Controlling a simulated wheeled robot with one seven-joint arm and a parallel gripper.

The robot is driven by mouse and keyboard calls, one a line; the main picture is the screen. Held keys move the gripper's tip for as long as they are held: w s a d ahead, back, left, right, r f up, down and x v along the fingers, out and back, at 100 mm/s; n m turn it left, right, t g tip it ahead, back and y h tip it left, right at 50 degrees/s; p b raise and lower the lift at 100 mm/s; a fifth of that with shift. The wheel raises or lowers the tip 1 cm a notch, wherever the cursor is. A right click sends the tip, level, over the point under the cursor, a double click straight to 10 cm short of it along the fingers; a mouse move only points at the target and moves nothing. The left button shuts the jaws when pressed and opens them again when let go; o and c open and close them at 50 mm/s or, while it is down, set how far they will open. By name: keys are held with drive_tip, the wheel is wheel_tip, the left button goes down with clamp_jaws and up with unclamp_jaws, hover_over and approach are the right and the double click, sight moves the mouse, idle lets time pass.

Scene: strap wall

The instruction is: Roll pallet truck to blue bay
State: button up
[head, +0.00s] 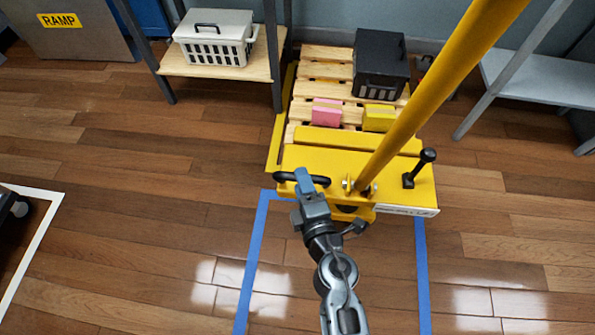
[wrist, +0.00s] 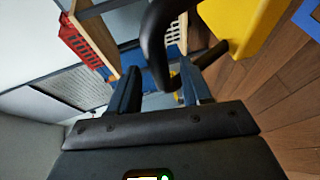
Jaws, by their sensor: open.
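The yellow pallet truck (head: 330,160) stands in the middle of the head view, carrying a slatted wooden pallet (head: 318,72). A long yellow bar (head: 430,85) rises from its front towards the upper right. A black handle (head: 286,177) sits at its front left; a black handle loop also shows in the wrist view (wrist: 152,45). My gripper (head: 305,182) is open at this handle; in the wrist view its fingers (wrist: 162,90) lie either side of the black bar. I cannot tell whether they touch it. The blue-taped bay (head: 250,270) lies on the near side, its far end at the truck's front.
A shelf with a white basket (head: 215,38) stands left, a grey shelf (head: 540,80) right. White tape (head: 35,240) marks floor at left. The floor inside the blue lines looks clear apart from my arm.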

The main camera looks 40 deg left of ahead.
drive_tip(key=shift+b+x, duration=0.5)
drive_tip(key=shift+x, duration=1.65)
clamp_jaws()
